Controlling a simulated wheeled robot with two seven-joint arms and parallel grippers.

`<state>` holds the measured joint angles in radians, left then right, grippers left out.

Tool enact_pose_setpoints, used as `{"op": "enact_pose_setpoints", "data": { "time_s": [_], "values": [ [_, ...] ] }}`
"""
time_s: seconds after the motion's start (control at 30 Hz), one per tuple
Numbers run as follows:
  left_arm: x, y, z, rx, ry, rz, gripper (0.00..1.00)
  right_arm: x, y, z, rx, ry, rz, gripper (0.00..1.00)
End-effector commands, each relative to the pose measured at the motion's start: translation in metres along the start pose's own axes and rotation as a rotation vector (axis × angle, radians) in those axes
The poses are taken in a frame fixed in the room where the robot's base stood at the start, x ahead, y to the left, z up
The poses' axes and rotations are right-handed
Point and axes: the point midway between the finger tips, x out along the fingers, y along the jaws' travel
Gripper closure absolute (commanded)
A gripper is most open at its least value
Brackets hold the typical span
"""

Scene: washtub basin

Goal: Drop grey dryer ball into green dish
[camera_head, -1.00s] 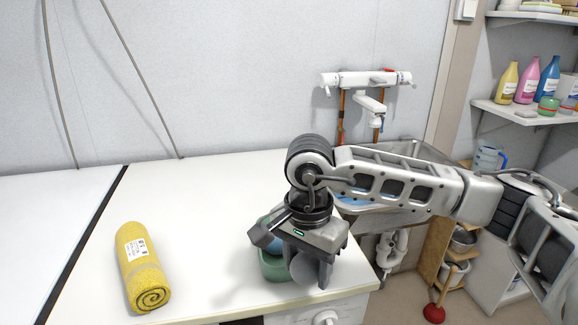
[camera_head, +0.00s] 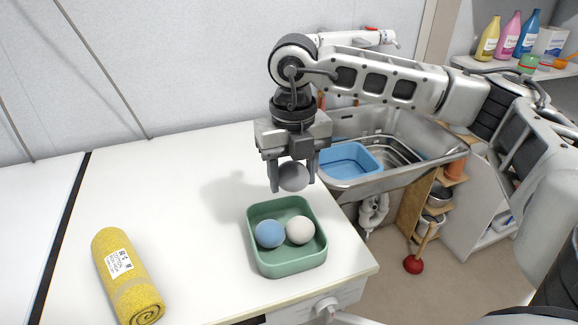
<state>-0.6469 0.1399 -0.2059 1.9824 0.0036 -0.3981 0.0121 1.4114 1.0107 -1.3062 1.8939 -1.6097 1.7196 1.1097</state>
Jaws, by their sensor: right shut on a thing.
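The grey dryer ball (camera_head: 294,177) is held between the fingers of my right gripper (camera_head: 292,178). The gripper points down and holds the ball above the far part of the green dish (camera_head: 264,262), clear of it. The green dish sits on the white counter near its right front corner. A blue ball (camera_head: 270,234) and a white ball (camera_head: 300,230) lie side by side in the dish. My left gripper is not in view.
A rolled yellow towel (camera_head: 125,275) lies on the white counter (camera_head: 190,230) to the left. A metal sink (camera_head: 375,185) with a blue basin (camera_head: 350,162) is right of the counter. Shelves with bottles (camera_head: 508,38) stand at the far right. The counter between towel and dish is clear.

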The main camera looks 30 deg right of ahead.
Motion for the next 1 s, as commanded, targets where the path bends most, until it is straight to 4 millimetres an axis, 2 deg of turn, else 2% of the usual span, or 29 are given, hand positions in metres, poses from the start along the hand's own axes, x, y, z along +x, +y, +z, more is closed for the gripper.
{"op": "enact_pose_setpoints", "data": {
  "time_s": [0.2, 0.5, 0.83, 0.87, 0.9, 0.93, 1.0],
  "values": [
    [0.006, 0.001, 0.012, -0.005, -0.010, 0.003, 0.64, 0.023, 0.000, 0.000, -0.002, 0.000, -0.001, 0.76],
    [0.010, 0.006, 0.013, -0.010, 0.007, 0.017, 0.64, 0.054, 0.000, 0.000, -0.003, -0.001, -0.001, 0.76],
    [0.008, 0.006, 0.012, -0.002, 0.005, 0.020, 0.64, 0.057, 0.000, 0.000, -0.004, -0.001, 0.000, 0.76],
    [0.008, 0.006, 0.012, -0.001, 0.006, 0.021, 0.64, 0.057, 0.000, 0.000, -0.004, -0.001, 0.000, 0.42],
    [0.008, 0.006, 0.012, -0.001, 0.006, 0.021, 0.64, 0.057, 0.000, 0.000, -0.004, -0.001, 0.000, 0.31],
    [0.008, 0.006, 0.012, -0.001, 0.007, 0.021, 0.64, 0.057, 0.000, 0.000, -0.004, -0.001, 0.000, 0.25],
    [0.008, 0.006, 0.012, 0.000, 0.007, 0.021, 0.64, 0.057, 0.000, 0.000, -0.004, -0.001, 0.000, 0.25]
  ]
}}
